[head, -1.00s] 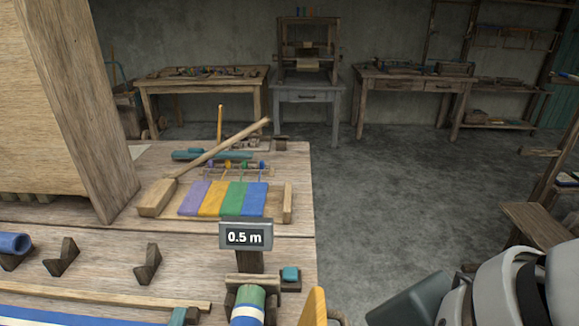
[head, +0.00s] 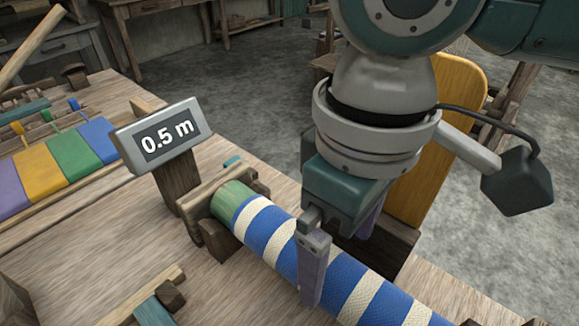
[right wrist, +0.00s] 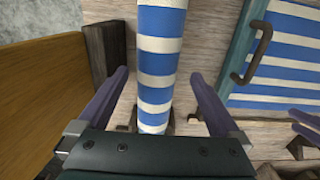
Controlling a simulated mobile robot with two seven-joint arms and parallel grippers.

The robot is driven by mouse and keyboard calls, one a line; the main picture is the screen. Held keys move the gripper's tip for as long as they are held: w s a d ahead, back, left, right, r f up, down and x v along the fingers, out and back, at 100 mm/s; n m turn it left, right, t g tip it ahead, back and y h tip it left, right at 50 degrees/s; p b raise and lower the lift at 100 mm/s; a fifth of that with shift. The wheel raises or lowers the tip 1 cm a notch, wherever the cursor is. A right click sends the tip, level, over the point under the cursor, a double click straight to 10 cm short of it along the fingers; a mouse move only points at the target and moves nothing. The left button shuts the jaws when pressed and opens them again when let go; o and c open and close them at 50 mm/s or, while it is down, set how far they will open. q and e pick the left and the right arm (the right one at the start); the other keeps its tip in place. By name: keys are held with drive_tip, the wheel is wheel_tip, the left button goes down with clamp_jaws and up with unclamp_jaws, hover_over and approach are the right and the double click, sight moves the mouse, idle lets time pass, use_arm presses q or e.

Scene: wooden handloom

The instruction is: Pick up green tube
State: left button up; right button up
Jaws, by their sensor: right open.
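The green tube (head: 232,197) shows as a bare green end with blue and white striped cloth wound around the rest. My right gripper (head: 338,262) is open over the cloth-wound part, one finger on the near side. The other finger is partly hidden. In the right wrist view the striped roll (right wrist: 156,60) runs between the two spread fingers, with gaps on both sides. A purple finger at that view's right edge seems to be my left gripper (right wrist: 308,126); its opening cannot be told.
The "0.5 m" sign (head: 166,140) stands on a wooden post beside the tube's green end. A yellow board (head: 440,140) rises close behind my right gripper. Striped cloth with a dark handle (right wrist: 258,55) lies beside the roll. Coloured strips (head: 70,160) lie at left.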

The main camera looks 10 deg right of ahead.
sight(331, 262)
drive_tip(key=f, duration=0.2)
drive_tip(key=f+b, duration=0.1)
drive_tip(key=w+f, duration=0.1)
drive_tip(key=f, duration=0.1)
drive_tip(key=shift+f, duration=0.3)
drive_tip(key=shift+s+a+f, duration=0.1)
drive_tip(key=shift+f, duration=0.4)
drive_tip(key=shift+r, duration=0.1)
clamp_jaws()
